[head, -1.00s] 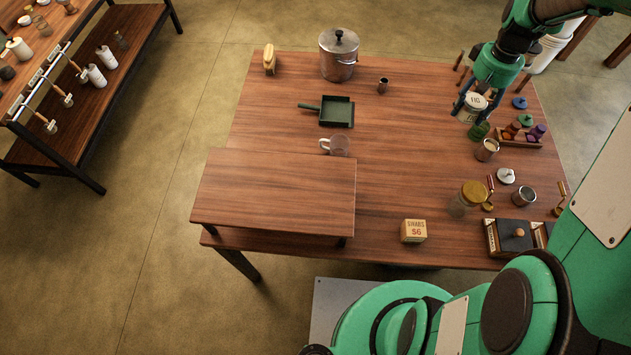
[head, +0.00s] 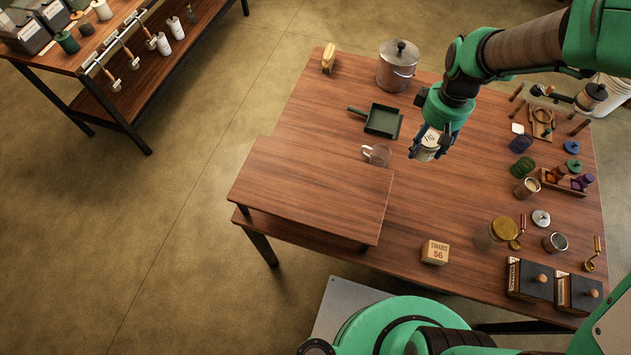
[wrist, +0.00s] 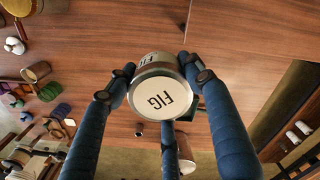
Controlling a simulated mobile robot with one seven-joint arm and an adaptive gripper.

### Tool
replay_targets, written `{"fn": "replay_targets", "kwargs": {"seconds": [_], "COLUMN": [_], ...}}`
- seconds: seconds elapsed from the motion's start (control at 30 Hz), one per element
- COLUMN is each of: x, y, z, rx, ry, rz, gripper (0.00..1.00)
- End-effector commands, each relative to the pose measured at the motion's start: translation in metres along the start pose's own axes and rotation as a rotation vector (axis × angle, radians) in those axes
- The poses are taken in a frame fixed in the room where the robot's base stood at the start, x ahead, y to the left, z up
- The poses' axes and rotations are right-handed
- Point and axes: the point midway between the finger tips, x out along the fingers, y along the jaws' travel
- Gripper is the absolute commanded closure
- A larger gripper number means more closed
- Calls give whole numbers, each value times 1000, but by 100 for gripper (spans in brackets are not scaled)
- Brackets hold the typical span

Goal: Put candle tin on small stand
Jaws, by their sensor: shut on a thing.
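The candle tin (head: 427,152) is a small pale, silvery tin with FIG on its label; its lid with FIG shows plainly in the wrist view (wrist: 160,98). My gripper (head: 432,147) is shut on it, with blue fingers around its sides, and holds it above the middle of the table. The small stand (head: 310,190) is a low wooden platform at the table's front left. Its top is bare. The tin and my gripper are to the right of the stand and apart from it.
A green pan (head: 383,121) and a lidded metal pot (head: 397,68) are farther back. A swabs box (head: 435,252) sits at the front. Jars and small tools crowd the table's right side.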

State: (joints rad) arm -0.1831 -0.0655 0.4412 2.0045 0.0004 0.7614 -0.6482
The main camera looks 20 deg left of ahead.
Motion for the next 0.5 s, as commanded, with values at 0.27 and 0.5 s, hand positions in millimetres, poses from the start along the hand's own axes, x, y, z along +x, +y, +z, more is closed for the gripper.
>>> {"fn": "replay_targets", "kwargs": {"seconds": [0.27,0.5], "x": [-2,-2], "y": [-73,-133], "z": [-10,-9], "rx": [-203,-376], "ry": [1,1], "rz": [0,0], "gripper": [79,79]}}
